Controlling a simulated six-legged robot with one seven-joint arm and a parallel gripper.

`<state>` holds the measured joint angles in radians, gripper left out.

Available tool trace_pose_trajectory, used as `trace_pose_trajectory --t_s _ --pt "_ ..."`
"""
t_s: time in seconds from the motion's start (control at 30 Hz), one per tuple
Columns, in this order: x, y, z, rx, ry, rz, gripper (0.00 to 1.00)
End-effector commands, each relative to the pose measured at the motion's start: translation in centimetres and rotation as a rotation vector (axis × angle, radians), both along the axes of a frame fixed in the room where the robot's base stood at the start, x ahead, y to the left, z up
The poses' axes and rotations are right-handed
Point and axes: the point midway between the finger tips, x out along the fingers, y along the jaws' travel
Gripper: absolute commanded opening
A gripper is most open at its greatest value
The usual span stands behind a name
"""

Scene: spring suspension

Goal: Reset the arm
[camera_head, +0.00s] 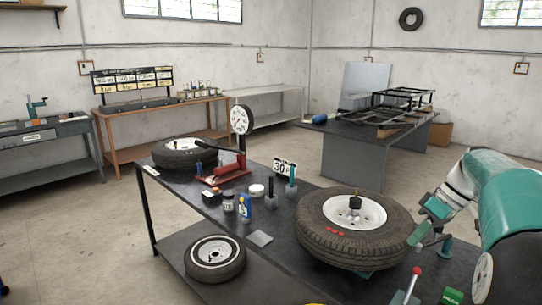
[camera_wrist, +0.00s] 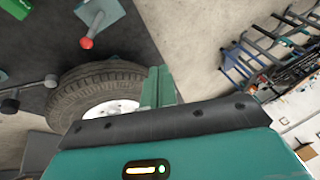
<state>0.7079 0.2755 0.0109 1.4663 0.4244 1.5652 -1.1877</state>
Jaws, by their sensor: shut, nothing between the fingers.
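My gripper (camera_head: 420,234) is at the end of my teal and white arm, on the right of the head view. It is shut with nothing held, beside the right edge of a large wheel with a black tire (camera_head: 318,236) lying on the dark workbench. In the wrist view the green fingers (camera_wrist: 160,86) are together in front of the same kind of tire (camera_wrist: 75,90) with a white rim. Whether the fingers touch the tire cannot be told.
A smaller wheel (camera_head: 215,258) lies on the lower shelf. A table with a black frame (camera_head: 400,98) stands behind.

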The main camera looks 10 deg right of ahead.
Motion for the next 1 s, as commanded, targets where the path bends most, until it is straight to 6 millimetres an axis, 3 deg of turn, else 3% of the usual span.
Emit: trace_pose_trajectory --t_s 0.03,0.2,0.5,0.8,1.0 --pt "-0.4 2.6 0.7 -0.032 0.012 -0.019 0.00" --pt "-2.4 9.3 1.4 -0.130 0.038 -0.122 0.00" --pt "-8.4 18.7 0.6 -0.260 -0.015 -0.299 0.00" --pt "-15.2 24.7 -2.7 -0.292 -0.154 -0.453 0.00" --pt "-17.6 26.3 -4.7 -0.270 -0.219 -0.513 0.00"
